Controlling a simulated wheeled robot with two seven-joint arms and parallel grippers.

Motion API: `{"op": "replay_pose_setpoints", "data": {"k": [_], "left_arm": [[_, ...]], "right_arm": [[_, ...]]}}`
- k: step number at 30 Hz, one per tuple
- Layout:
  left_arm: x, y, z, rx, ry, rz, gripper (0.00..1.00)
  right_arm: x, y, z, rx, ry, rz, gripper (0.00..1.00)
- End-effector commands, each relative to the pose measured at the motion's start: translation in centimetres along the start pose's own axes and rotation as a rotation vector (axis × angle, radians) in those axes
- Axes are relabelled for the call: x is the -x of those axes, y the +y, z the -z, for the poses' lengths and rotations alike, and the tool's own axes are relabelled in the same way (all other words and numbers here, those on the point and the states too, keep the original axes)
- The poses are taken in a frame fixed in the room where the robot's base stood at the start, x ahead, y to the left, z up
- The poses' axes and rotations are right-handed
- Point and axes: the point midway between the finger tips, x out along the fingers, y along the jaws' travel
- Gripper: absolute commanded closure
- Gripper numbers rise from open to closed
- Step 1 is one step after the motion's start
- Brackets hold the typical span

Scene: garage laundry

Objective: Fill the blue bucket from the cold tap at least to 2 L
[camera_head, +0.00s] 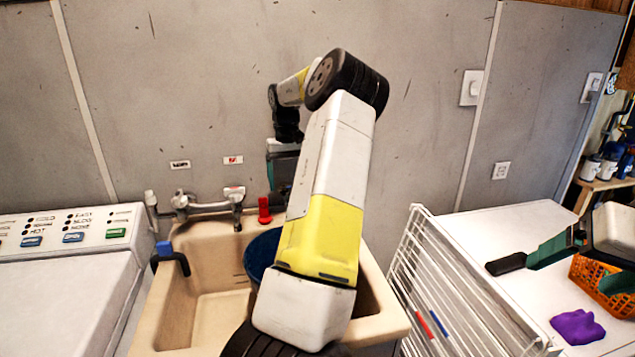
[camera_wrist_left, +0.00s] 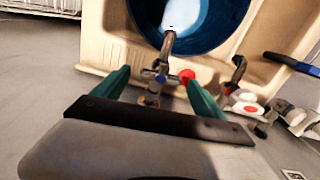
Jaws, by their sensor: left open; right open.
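The blue bucket (camera_head: 262,252) stands in the beige sink (camera_head: 205,292), partly hidden by my left arm in the head view. In the left wrist view the bucket (camera_wrist_left: 138,12) lies under a metal spout (camera_wrist_left: 168,44); its inside has a pale bright area, and I cannot tell the water level. A tap with a blue mark (camera_wrist_left: 160,78) sits at the base of that spout. My left gripper (camera_wrist_left: 156,80) is open, its green fingers on either side of this tap; contact is unclear. In the head view my left gripper (camera_head: 283,172) is mostly hidden. My right gripper (camera_head: 550,274) is open and empty.
Another faucet (camera_head: 205,205) with a red-marked handle is left of a red object (camera_head: 265,212) on the sink's back rim. A blue-and-black object (camera_head: 170,258) hangs on the left rim. A white rack (camera_head: 440,300), purple cloth (camera_head: 577,327) and orange basket (camera_head: 590,278) are right.

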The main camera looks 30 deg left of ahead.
Motion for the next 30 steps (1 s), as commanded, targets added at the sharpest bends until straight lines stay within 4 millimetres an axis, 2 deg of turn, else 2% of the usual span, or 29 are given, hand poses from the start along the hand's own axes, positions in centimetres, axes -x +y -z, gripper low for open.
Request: {"op": "replay_pose_setpoints", "data": {"k": [3, 11, 21, 30], "left_arm": [[-0.75, -0.08, -0.03, 0.000, -0.001, 0.002, 0.18], [-0.89, -0.07, -0.01, 0.000, 0.000, 0.001, 0.18], [-0.86, -0.06, -0.01, 0.000, 0.000, 0.001, 0.81], [-0.80, -0.10, 0.01, -0.085, 0.001, -0.001, 0.80]], "right_arm": [[0.00, 0.00, 0.00, 0.000, 0.000, 0.000, 0.18], [0.00, 0.00, 0.00, 0.000, 0.000, 0.000, 0.18], [0.00, 0.00, 0.00, 0.000, 0.000, 0.000, 0.18], [0.00, 0.00, 0.00, 0.000, 0.000, 0.000, 0.18]]}}
